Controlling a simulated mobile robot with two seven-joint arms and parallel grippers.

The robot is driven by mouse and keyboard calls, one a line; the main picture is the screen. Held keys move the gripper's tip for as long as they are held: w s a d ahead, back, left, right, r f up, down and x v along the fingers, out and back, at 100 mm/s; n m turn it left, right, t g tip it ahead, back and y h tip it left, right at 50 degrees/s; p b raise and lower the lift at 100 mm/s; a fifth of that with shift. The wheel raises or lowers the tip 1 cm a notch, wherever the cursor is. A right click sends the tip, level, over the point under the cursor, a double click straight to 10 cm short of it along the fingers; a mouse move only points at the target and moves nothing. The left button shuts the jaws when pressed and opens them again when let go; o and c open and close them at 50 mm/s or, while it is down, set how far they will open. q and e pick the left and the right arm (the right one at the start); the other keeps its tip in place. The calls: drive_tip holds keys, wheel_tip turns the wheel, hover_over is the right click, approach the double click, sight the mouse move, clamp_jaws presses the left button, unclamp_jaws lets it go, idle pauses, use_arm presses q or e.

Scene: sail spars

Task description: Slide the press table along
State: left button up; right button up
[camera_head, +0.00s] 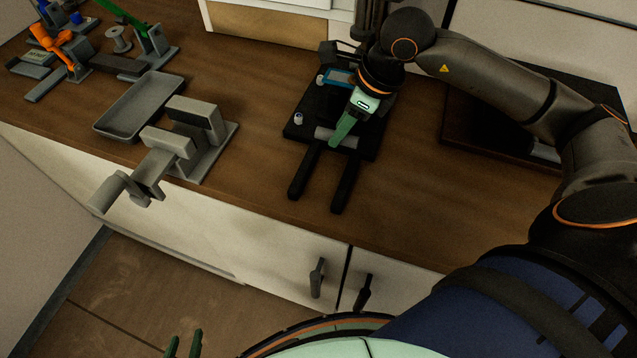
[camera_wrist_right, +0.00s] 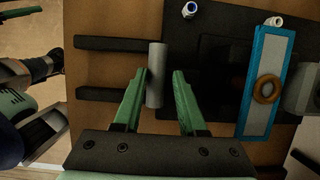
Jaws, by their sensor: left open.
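The press table appears to be the dark flat plate (camera_head: 372,140) at the back centre of the worktop, also in the right wrist view (camera_wrist_right: 215,30). A grey round bar (camera_head: 324,133) lies along its front edge, seen upright in the right wrist view (camera_wrist_right: 156,88). Two black rails (camera_head: 303,172) run forward from it. My right gripper (camera_head: 338,138) is at the bar. In the right wrist view its green fingers (camera_wrist_right: 159,73) stand apart on either side of the bar, with a gap visible. My left gripper (camera_head: 184,342) is open and empty at the bottom edge, away from the worktop.
A small white-topped cylinder (camera_head: 298,118) stands on the plate. A grey vise-like fixture (camera_head: 205,135) and a grey tray (camera_head: 140,105) are to the left. Bare wood lies between.

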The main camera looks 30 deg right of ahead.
drive_tip(key=shift+s+a+f, duration=0.1)
drive_tip(key=shift+s+f, duration=0.15)
drive_tip(key=shift+f, duration=0.35)
clamp_jaws()
drive_tip(key=shift+s+a+b, duration=0.35)
drive_tip(key=shift+s+a, duration=1.6)
drive_tip(key=shift+a, duration=0.3)
drive_tip(key=shift+s+a+b, duration=0.35)
drive_tip(key=shift+s+a, duration=1.6)
drive_tip(key=shift+a, duration=0.25)
drive_tip(key=o, duration=0.9)
unclamp_jaws()
drive_tip(key=shift+g, duration=0.3)
drive_tip(key=shift+r, duration=0.35)
drive_tip(key=b+v, duration=0.2)
drive_tip(key=v, duration=1)
drive_tip(key=shift+s+r+b, duration=0.1)
drive_tip(key=shift+r+b, duration=0.2)
drive_tip(key=shift+r, duration=0.1)
